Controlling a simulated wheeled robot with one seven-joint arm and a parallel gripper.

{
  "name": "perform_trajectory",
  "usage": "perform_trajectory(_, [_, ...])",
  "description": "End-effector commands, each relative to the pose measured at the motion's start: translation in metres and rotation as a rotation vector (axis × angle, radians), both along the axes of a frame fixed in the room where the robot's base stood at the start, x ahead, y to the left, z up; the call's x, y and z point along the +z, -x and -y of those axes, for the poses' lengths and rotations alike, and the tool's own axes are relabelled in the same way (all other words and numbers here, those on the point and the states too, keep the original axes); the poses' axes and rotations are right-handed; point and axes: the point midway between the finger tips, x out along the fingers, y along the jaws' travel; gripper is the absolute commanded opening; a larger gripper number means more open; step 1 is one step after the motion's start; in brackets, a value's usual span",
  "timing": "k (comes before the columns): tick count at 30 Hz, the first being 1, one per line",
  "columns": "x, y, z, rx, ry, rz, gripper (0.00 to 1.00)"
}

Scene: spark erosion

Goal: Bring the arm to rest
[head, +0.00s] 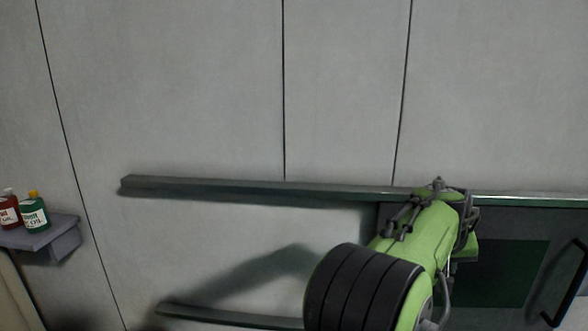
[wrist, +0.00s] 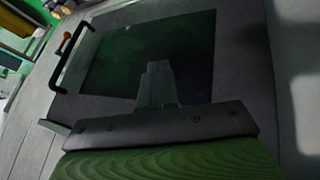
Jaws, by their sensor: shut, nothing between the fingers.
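My arm, green with a black ribbed joint, reaches up at the right of the head view. Its gripper end is hidden there behind the arm links. In the wrist view my gripper (wrist: 157,70) is shut, its two grey fingers together with nothing between them. It points toward a dark green window panel (wrist: 190,50) in a grey machine front. I cannot tell the exact gap between fingertips and panel.
A dark bar handle (head: 565,282) stands out beside the dark panel (head: 497,272). A long rail (head: 250,187) runs along the grey wall, with a lower rail (head: 230,317) beneath. At left, a small shelf (head: 48,232) holds red (head: 9,212) and green (head: 33,213) bottles.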

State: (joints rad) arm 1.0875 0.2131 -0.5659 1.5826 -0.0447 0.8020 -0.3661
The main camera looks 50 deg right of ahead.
Motion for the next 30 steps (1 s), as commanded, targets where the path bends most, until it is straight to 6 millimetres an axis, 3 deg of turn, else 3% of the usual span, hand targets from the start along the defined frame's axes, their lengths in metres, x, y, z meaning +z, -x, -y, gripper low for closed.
perform_trajectory(5, [-0.002, -0.071, -0.038, 0.142, -0.022, 0.084, 0.0])
perform_trajectory(8, [-0.004, -0.119, -0.075, 0.254, -0.049, 0.138, 0.0])
perform_trajectory(11, [-0.008, -0.173, -0.137, 0.416, -0.091, 0.195, 0.0])
perform_trajectory(12, [-0.01, -0.191, -0.167, 0.489, -0.112, 0.215, 0.0])
perform_trajectory(14, [-0.015, -0.213, -0.216, 0.603, -0.142, 0.237, 0.0])
perform_trajectory(15, [-0.019, -0.222, -0.25, 0.681, -0.165, 0.245, 0.0])
perform_trajectory(18, [-0.034, -0.228, -0.335, 0.885, -0.215, 0.247, 0.0])
perform_trajectory(21, [-0.056, -0.209, -0.406, 1.075, -0.249, 0.224, 0.0])
perform_trajectory(22, [-0.062, -0.202, -0.422, 1.121, -0.255, 0.214, 0.0])
perform_trajectory(25, [-0.079, -0.18, -0.453, 1.232, -0.261, 0.188, 0.0])
perform_trajectory(30, [-0.087, -0.17, -0.464, 1.27, -0.263, 0.174, 0.0])
